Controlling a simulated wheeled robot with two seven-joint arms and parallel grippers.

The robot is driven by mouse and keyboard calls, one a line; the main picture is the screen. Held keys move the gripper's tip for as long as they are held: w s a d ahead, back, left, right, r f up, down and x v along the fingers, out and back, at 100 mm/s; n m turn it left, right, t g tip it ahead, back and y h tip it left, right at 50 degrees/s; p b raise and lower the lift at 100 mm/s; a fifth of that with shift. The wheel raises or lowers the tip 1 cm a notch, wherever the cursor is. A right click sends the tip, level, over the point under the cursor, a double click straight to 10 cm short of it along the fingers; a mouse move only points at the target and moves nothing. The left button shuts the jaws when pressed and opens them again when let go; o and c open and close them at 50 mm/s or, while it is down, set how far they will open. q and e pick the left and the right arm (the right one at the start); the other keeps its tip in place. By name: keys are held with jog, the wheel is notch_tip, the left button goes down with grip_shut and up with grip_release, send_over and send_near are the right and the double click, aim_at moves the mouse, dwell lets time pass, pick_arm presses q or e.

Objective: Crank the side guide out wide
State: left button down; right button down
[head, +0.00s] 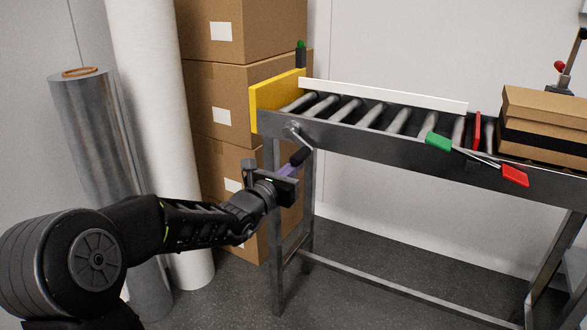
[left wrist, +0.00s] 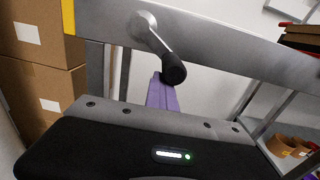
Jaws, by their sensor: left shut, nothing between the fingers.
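The white side guide (head: 385,95) runs along the far side of the roller conveyor (head: 400,150). A metal crank (head: 292,134) sits on the conveyor's near side frame at its left end, with its black knob (head: 299,157) hanging down to the right. In the left wrist view the crank arm (left wrist: 149,32) and knob (left wrist: 174,69) show just beyond my fingers. My left gripper (head: 289,170) has purple fingers, shut and empty, just below the knob. Its fingertips (left wrist: 160,88) look close to the knob; I cannot tell whether they touch. My right gripper is out of view.
A yellow end plate (head: 275,92) closes the conveyor's left end. Green (head: 438,142) and red (head: 514,175) lever paddles stick out in front. A carton (head: 543,112) rests on the right rollers. Stacked boxes (head: 222,85) and wrapped rolls (head: 85,130) stand left.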

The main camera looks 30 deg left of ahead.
aim_at(297, 153)
pick_arm(q)
jog(key=shift+d+r+p, duration=0.2)
jog(key=shift+d+r, duration=0.1)
jog(key=shift+r, duration=0.4)
jog(key=shift+d+r+p, duration=0.15)
jog(key=shift+d+r, duration=0.15)
jog(key=shift+r, duration=0.35)
notch_tip(297, 153, up, 3)
jog(key=shift+a+f+p, duration=0.1)
jog(key=shift+a+p, duration=0.05)
jog(key=shift+p, duration=0.9)
jog(key=shift+r, duration=0.25)
jog(key=shift+a, duration=0.1)
jog(key=a+r+p, duration=0.1)
jog(key=r+p, duration=0.1)
jog(key=p, duration=0.1)
jog(key=shift+a+r, duration=0.45)
